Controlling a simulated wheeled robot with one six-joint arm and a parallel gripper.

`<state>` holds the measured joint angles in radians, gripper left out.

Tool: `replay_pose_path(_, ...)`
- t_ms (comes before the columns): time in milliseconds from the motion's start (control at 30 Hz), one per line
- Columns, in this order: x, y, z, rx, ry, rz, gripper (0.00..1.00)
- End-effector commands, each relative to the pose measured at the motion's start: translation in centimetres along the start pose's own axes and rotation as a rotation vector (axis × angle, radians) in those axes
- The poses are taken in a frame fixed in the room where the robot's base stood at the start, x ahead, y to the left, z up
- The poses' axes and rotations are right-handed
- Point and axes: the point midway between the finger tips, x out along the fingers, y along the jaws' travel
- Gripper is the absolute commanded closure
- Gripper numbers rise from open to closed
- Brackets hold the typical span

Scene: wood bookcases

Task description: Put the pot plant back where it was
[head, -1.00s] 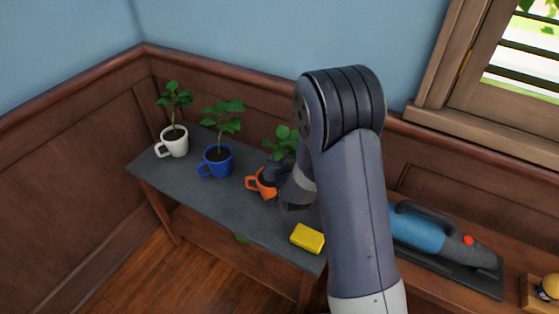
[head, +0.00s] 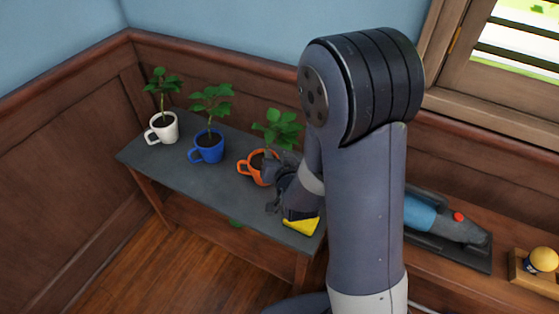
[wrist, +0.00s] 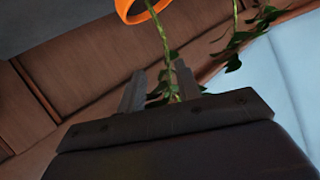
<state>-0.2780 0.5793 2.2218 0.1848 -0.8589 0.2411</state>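Three potted plants stand in a row on the grey tabletop (head: 180,178). They are a white mug plant (head: 163,128) at the far left, a blue mug plant (head: 207,147) in the middle and an orange mug plant (head: 252,168) at the right. All are upright. My gripper (head: 274,187) is beside the orange mug, at its right, and partly covers it. In the wrist view, my gripper's fingers (wrist: 158,88) are apart, with the plant's stem and leaves showing beyond the gap. The orange mug's rim (wrist: 130,14) shows at the top, clear of the fingers.
A yellow sponge (head: 302,226) lies at the table's front right, partly hidden by my arm. A blue handheld vacuum (head: 420,213) and a yellow ball on a wooden stand (head: 543,260) are on a wooden surface at right.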

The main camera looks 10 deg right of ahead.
Motion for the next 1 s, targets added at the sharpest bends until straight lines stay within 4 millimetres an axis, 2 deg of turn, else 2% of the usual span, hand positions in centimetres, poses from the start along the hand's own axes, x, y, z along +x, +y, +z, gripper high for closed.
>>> replay_pose_path(100, -1.3, 0.0, 0.0, 0.000, 0.000, -0.001, 0.68)
replay_pose_path(300, -2.1, 0.0, 0.0, 0.000, 0.000, 0.000, 0.68)
replay_pose_path(800, -2.0, 0.0, 0.0, 0.000, 0.000, 0.000, 0.68)
replay_pose_path(1000, -0.8, 0.0, 0.0, 0.000, 0.000, 0.001, 0.68)
